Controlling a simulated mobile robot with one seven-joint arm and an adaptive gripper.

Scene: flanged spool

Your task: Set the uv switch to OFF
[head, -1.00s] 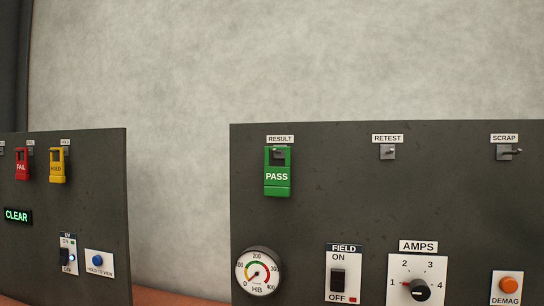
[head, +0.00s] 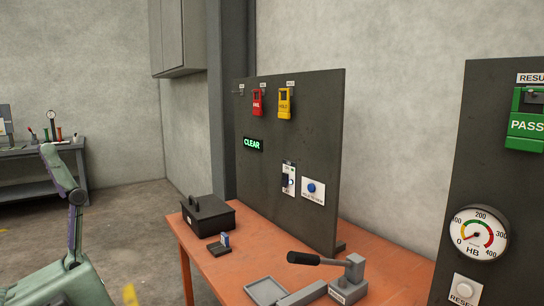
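The uv switch (head: 285,181) is a dark rocker on a small white plate. It sits on the lower right part of the dark upright panel (head: 262,205), left of a blue push button (head: 311,188). In the head view its lettering is too small to read, and I cannot tell which way the rocker is set. My gripper is not in view.
The panel stands on an orange table (head: 220,268). A black case (head: 208,215), a lever tool with a black handle (head: 318,259) and a grey tray (head: 266,290) lie before it. A second panel (head: 480,185) with a gauge (head: 479,234) stands at the right.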

